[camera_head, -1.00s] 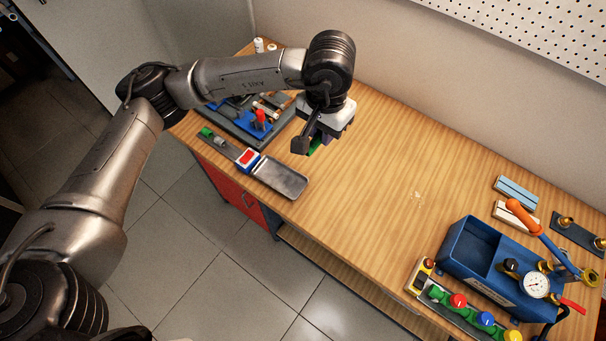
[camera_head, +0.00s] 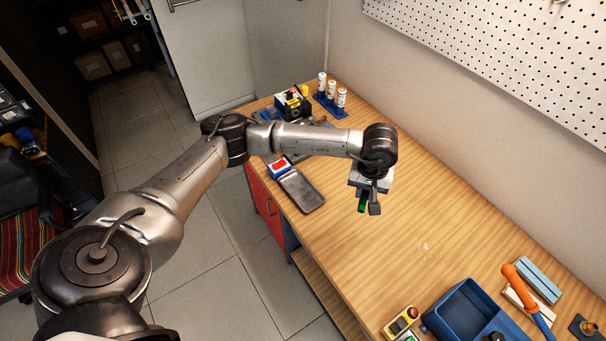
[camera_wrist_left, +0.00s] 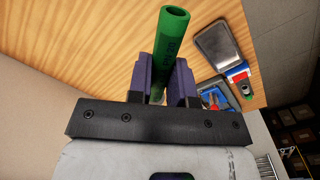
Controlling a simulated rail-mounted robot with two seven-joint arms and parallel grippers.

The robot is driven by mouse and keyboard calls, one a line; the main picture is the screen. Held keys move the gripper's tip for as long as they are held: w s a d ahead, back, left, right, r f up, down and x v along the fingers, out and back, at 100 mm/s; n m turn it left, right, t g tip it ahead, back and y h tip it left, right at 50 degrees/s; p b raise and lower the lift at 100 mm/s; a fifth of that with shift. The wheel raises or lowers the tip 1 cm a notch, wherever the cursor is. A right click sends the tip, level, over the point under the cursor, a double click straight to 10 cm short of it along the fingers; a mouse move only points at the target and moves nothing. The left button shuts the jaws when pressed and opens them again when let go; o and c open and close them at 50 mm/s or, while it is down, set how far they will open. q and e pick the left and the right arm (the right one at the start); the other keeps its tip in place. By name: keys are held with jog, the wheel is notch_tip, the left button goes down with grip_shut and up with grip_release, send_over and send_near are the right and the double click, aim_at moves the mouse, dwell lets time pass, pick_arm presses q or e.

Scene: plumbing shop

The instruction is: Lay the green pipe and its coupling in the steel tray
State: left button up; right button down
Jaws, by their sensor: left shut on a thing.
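My left gripper (camera_head: 368,201) is shut on the green pipe (camera_head: 362,205) and holds it above the bench, to the right of the steel tray. In the left wrist view the pipe (camera_wrist_left: 171,35) stands out between the dark jaws (camera_wrist_left: 162,78), its open end pointing away from the wrist. The steel tray (camera_head: 303,192) is a shallow grey plate with rounded corners near the bench's front edge; it looks empty. It also shows in the left wrist view (camera_wrist_left: 218,46). A small green piece (camera_wrist_left: 246,89) lies beyond the tray; I cannot tell whether it is the coupling.
White cans in a blue rack (camera_head: 331,95) and a yellow-black device (camera_head: 292,103) stand at the far end. A blue box (camera_head: 466,311) and an orange-handled tool (camera_head: 524,286) are near right.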

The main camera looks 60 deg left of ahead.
pick_arm(q)
jog(key=s+a+f+n, duration=0.2)
jog(key=a+f+n, duration=0.4)
jog(key=a+f, duration=0.4)
jog(key=n, duration=0.5)
send_over(303, 194)
notch_tip(303, 194, down, 4)
jog(key=shift+f+b, duration=0.5)
jog(key=shift+f, duration=0.65)
jog(key=shift+f+b, duration=1)
jog(key=shift+f, duration=0.55)
jog(key=shift+f+b, duration=1.15)
jog(key=shift+f, duration=0.15)
jog(key=o, duration=0.8)
